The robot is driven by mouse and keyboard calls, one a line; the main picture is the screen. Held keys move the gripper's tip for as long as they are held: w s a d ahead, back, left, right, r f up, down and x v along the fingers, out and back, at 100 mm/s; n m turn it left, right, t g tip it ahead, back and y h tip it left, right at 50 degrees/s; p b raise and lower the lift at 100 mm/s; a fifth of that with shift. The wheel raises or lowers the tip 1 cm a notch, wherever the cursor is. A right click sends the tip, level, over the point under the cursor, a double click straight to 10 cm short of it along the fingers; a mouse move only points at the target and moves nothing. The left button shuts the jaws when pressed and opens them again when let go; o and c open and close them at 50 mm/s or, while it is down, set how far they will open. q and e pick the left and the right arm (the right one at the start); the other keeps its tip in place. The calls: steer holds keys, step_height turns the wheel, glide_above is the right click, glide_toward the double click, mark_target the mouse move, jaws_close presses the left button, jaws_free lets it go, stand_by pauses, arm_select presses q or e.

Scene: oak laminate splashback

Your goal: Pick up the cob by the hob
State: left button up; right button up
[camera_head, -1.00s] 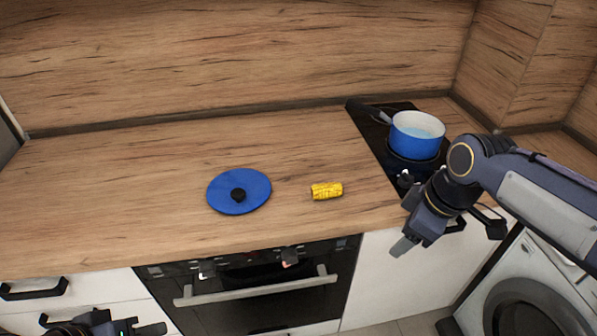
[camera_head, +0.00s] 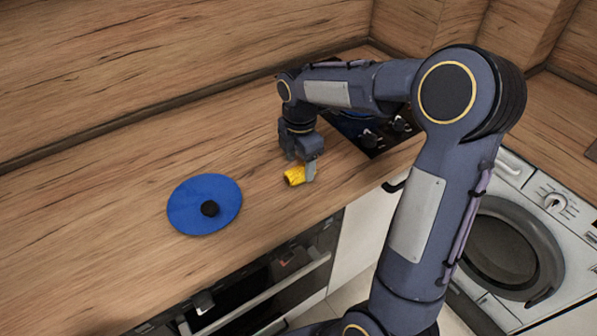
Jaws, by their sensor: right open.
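The yellow corn cob (camera_head: 294,176) lies on the wooden counter, to the left of the hob (camera_head: 374,133). My right gripper (camera_head: 303,172) is open and points down at the cob. One finger shows at the cob's right end and hides part of it. I cannot tell whether the fingers touch it. My right arm covers much of the hob, and only a sliver of the blue pot (camera_head: 356,113) shows behind it. My left gripper is out of view.
A blue lid (camera_head: 205,204) with a black knob lies flat on the counter, left of the cob. The oven (camera_head: 265,290) and a washing machine (camera_head: 507,245) stand below. The counter (camera_head: 110,170) behind and left of the lid is clear.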

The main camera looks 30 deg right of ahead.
steer(key=shift+f, duration=1.25)
steer(key=c, duration=1.1)
steer(key=shift+r, duration=0.1)
